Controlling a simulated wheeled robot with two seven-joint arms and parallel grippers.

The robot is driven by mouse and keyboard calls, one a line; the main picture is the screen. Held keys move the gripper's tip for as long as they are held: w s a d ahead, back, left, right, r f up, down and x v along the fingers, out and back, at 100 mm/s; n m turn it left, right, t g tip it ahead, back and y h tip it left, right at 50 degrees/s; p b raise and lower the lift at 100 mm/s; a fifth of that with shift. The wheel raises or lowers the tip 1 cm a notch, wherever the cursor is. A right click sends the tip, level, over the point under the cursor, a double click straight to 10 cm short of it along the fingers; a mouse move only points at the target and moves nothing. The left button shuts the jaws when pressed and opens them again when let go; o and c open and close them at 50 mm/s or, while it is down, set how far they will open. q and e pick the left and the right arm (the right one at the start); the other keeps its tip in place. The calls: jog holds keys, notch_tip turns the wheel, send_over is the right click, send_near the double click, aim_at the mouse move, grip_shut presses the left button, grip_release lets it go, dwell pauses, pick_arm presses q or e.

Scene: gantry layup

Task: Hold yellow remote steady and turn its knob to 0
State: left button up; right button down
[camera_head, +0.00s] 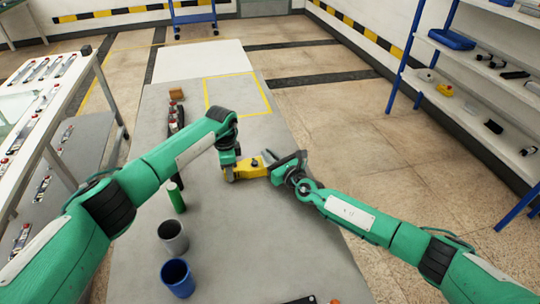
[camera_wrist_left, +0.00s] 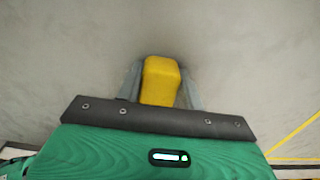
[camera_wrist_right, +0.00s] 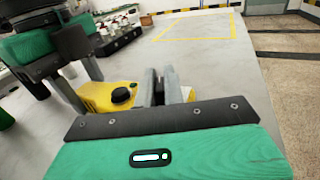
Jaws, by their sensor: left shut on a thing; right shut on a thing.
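The yellow remote (camera_head: 248,170) is above the grey table, level between my two grippers. My left gripper (camera_head: 231,172) is shut on its left end; in the left wrist view the yellow body (camera_wrist_left: 161,82) sits between the fingers. My right gripper (camera_wrist_right: 161,88) is shut at the remote's right part, its fingers close together. The knob seems to be between them, but the fingers hide it and its setting cannot be read. A round black part (camera_wrist_right: 120,95) shows on the yellow top, left of those fingers.
On the table (camera_head: 270,250) a green cylinder (camera_head: 176,197), a grey cup (camera_head: 173,237) and a blue cup (camera_head: 177,277) stand at the left. A dark rack (camera_head: 176,118) and a brown block (camera_head: 177,93) are farther back. The yellow-outlined square (camera_head: 237,95) is empty.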

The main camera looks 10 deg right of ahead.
jog(key=c, duration=1.5)
grip_release()
jog(key=v, duration=1.2)
